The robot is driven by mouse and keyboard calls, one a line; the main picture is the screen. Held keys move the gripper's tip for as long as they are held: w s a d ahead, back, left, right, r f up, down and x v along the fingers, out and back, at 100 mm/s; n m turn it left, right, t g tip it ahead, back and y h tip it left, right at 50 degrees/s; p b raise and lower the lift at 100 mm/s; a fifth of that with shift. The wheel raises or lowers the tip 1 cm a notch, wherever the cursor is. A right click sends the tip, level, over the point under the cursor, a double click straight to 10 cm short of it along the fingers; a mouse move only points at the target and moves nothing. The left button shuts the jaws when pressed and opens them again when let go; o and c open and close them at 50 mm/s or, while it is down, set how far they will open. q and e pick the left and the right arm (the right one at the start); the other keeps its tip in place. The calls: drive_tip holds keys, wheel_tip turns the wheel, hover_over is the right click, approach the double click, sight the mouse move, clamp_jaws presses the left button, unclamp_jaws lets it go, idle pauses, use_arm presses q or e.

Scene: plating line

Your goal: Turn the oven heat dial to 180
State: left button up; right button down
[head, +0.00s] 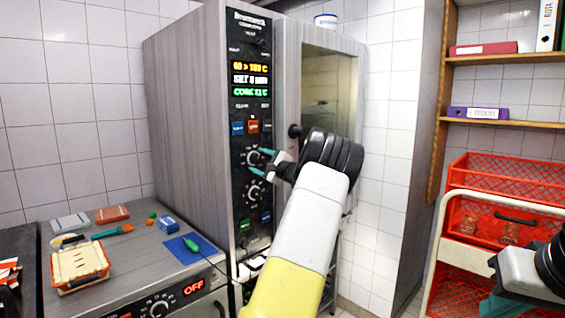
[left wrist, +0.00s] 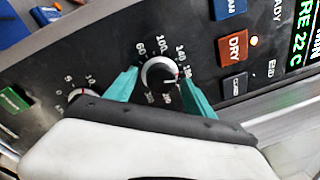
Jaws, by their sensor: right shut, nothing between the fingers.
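The oven (head: 185,110) has a dark control panel with two round dials. The upper dial (head: 255,158) is the heat dial; in the left wrist view this dial (left wrist: 160,75) has a black face, a pale rim and temperature numbers around it. My left gripper (head: 262,162) is open, its teal fingers on either side of the heat dial; the left wrist view shows the gripper (left wrist: 160,88) with printed numbers between fingers and dial. The pointer's exact setting is hard to read. My right gripper (head: 490,306) is shut and empty at the lower right, partly cut off.
The lower dial (head: 255,191) sits just below. Lit displays (head: 250,79) are above; the yellow line is blurred, seemingly ending in 180 C. A counter (head: 140,262) with a basket and small tools stands left. A trolley with red crates (head: 508,180) stands right.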

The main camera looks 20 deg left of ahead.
use_arm(q)
drive_tip(key=v, duration=0.7)
drive_tip(key=shift+s+d, duration=0.15)
drive_tip(key=shift+d, duration=0.2)
